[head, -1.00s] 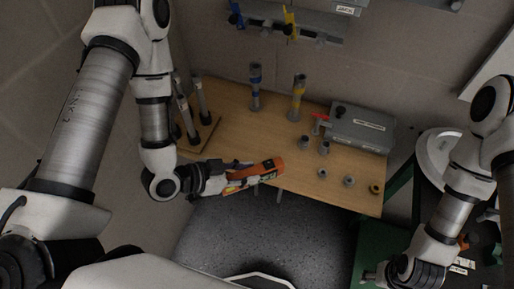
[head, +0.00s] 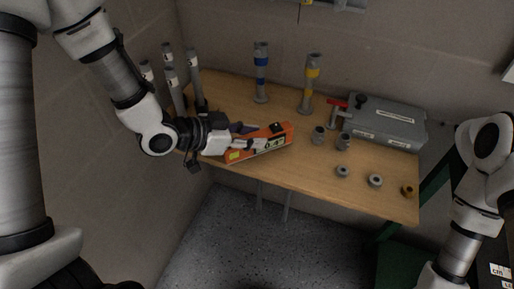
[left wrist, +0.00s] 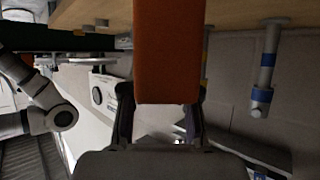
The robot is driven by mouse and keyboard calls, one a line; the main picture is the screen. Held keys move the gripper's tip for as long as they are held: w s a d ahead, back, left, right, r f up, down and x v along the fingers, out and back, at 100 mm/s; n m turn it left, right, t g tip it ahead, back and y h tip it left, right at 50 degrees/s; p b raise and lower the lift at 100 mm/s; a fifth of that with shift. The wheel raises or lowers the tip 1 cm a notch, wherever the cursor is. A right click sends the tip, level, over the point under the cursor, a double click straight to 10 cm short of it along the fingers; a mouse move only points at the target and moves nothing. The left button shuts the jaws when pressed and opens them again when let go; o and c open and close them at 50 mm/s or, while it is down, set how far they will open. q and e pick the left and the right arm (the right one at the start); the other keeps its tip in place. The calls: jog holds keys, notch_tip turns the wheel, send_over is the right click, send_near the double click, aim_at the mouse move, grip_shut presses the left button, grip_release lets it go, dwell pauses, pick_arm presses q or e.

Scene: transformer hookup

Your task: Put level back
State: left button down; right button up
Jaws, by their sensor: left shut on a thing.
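The level is an orange bar (head: 276,135) with a small display and a yellow-green patch, in the head view at the front left of the wooden table. My left gripper (head: 237,140) is shut on it near its left part. In the left wrist view the orange level (left wrist: 168,50) fills the top middle between the fingers. I cannot tell whether the level touches the table top. My right arm shows at the right of the head view, but its gripper is out of the picture.
The wooden table (head: 310,180) holds several grey posts at left, a blue-banded post (head: 261,75), a yellow-banded post (head: 309,85), a red-handled valve (head: 336,112) and a grey box (head: 385,122). Small grey fittings (head: 342,171) and a brass one (head: 407,190) lie front right.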

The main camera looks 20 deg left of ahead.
aim_at(257, 131)
pick_arm(q)
jog(key=shift+w+a+r+p, duration=0.1)
jog(key=shift+w+a+p, duration=0.05)
jog(key=shift+w+p, duration=0.85)
jog(key=w, duration=0.3)
jog(key=shift+w+a+f, duration=0.1)
jog(key=shift+a+f, duration=0.05)
jog(key=shift+f, duration=0.15)
notch_tip(257, 131, down, 3)
jog(key=shift+f, duration=0.2)
jog(key=shift+w+f, duration=0.15)
jog(key=shift+f, duration=0.1)
jog(key=c, duration=0.8)
grip_release()
jog(key=shift+c, duration=0.2)
